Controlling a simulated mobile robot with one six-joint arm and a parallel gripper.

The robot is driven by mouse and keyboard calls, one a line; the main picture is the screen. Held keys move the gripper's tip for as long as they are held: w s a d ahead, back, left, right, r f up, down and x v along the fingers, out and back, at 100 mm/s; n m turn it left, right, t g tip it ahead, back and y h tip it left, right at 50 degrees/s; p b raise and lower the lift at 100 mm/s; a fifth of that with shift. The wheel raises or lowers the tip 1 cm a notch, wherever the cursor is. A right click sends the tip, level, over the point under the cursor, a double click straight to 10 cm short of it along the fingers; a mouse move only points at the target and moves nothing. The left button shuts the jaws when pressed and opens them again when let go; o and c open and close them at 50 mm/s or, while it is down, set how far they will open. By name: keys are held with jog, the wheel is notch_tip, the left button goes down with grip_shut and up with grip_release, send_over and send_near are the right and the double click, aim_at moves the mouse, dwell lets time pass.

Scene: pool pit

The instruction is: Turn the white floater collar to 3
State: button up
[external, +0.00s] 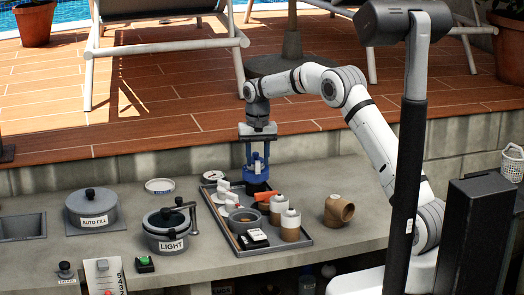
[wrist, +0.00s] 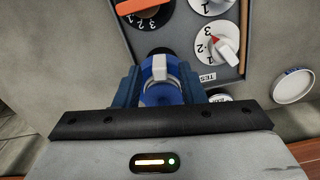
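My gripper (external: 257,172) has blue fingers pointing down over the back of the dark tray (external: 303,242). In the wrist view the fingers (wrist: 159,90) stand apart, on either side of a blue round piece with a white tab (wrist: 160,68) over a black base. Contact is unclear. A white numbered dial (wrist: 207,47) with a red-and-white pointer lies right of it. A second white dial (wrist: 203,6) is cut off at the top edge. An orange pointer (wrist: 143,5) sits on another black base. I cannot tell which is the white floater collar.
The tray also holds brown-and-white bottles (external: 290,225).

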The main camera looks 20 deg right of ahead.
notch_tip(320, 180, up, 6)
jog(key=shift+r+b, duration=0.1)
jog(key=shift+b, duration=0.2)
jog(key=s+d+r+t, duration=0.1)
jog(key=s+d+r, duration=0.4)
jog(key=s+d, duration=0.25)
jog(key=s+d+r+t, duration=0.1)
jog(key=s+d+r, duration=0.45)
jog(key=s, duration=0.35)
jog(key=s+d+f, duration=0.2)
jog(key=s, duration=0.5)
jog(key=s+d+f+n, duration=0.1)
jog(key=s+d+f, duration=0.1)
jog(key=s, duration=0.6)
jog(key=s+d+f+n+t, duration=0.1)
jog(key=s+d, duration=0.3)
jog(key=s, duration=0.4)
jog(key=shift+f, duration=0.9)
